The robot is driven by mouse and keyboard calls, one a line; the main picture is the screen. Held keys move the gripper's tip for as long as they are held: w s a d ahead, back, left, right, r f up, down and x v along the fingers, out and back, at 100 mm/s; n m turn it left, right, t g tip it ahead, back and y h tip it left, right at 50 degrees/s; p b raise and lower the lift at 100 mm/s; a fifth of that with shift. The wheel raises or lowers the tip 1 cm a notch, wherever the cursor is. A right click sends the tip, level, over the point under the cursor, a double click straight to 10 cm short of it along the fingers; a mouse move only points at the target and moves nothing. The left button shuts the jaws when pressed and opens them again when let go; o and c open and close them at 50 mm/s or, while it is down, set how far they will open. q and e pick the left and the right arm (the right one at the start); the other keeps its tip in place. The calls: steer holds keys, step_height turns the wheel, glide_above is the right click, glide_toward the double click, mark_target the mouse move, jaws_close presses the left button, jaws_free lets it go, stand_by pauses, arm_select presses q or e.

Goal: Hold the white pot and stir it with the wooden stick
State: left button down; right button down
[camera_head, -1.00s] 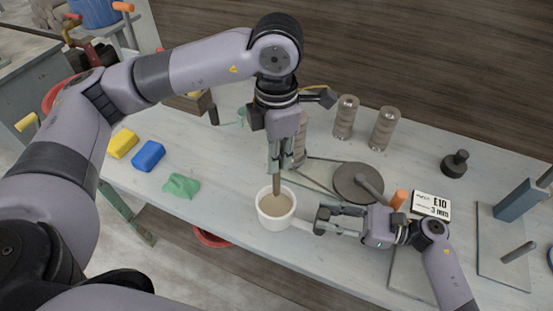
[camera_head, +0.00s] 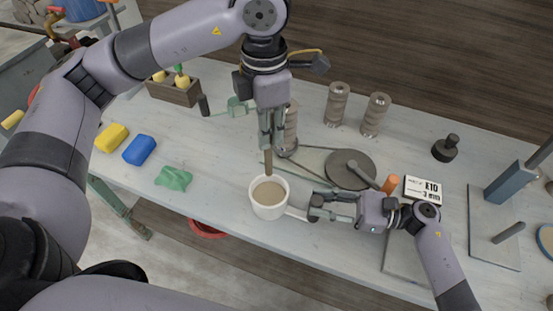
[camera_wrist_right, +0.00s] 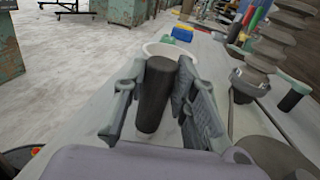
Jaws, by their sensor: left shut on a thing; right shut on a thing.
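The white pot (camera_head: 268,208) stands upright near the table's front edge with a light brown liquid inside. Its handle (camera_head: 298,214) points right, toward my right gripper (camera_head: 318,206). In the right wrist view the fingers (camera_wrist_right: 165,95) are shut around the dark handle (camera_wrist_right: 154,98), with the pot's white rim (camera_wrist_right: 165,50) behind it. My left gripper (camera_head: 268,140) points down above the pot, shut on the wooden stick (camera_head: 268,162). The stick is nearly upright, its lower end at the far inside of the pot. I cannot tell whether it touches the liquid.
A grey wheel disc (camera_head: 345,168) and a price sign (camera_head: 422,190) lie right of the pot. Ribbed cylinders (camera_head: 337,104) stand behind. Green clay (camera_head: 174,179), a blue block (camera_head: 139,150) and a yellow block (camera_head: 111,138) lie left. The table front between the clay and pot is clear.

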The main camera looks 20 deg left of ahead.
steer(key=c, duration=1.2)
jaws_free()
steer(key=shift+d, duration=0.1)
steer(key=d, duration=0.4)
steer(key=w+d, duration=0.1)
steer(key=d, duration=0.2)
steer(key=w+d, duration=0.1)
steer(key=d, duration=0.3)
steer(key=shift+d, duration=0.35)
